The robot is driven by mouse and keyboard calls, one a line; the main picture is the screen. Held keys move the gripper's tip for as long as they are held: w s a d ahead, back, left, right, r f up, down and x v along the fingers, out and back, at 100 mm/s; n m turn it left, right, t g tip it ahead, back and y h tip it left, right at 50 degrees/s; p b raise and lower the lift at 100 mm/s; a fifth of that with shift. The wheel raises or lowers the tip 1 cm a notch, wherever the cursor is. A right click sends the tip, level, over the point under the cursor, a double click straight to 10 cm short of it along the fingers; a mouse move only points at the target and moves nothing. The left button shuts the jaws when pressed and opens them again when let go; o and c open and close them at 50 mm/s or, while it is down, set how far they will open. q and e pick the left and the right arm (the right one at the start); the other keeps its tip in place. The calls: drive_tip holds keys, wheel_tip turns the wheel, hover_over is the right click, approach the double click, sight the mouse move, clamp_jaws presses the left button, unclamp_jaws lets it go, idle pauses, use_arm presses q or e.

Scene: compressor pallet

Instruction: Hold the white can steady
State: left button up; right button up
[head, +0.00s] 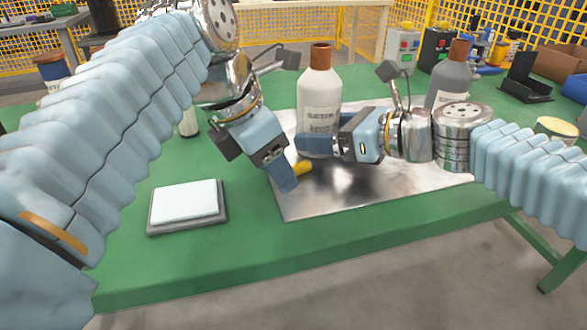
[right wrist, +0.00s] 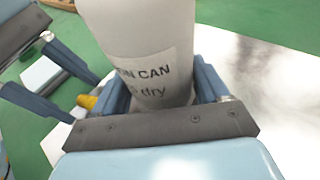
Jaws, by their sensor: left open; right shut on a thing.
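The white can (head: 318,95) has a brown cap and a printed label, and stands upright on a shiny metal sheet (head: 390,185). My right gripper (head: 318,146) is shut on the can's lower part, coming from the right. In the right wrist view the can (right wrist: 140,40) sits between both fingers, its label partly hidden by the gripper. My left gripper (head: 286,178) is open, low over the sheet's left edge, in front and left of the can. A small yellow piece (head: 303,168) is close by its fingertips; I cannot tell whether it lies between them.
A grey can with a brown cap (head: 452,78) stands behind my right gripper. A white-topped pad (head: 186,203) lies on the green table (head: 240,265) at the left. Boxes and a black holder (head: 525,80) are at the back right. The table's front is clear.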

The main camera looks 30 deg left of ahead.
use_arm(q)
clamp_jaws()
drive_tip(key=shift+r, duration=0.1)
idle(0.3)
use_arm(e)
drive_tip(key=o, duration=0.8)
use_arm(q)
wheel_tip(320, 180, up, 10)
use_arm(e)
drive_tip(key=shift+d, duration=0.1)
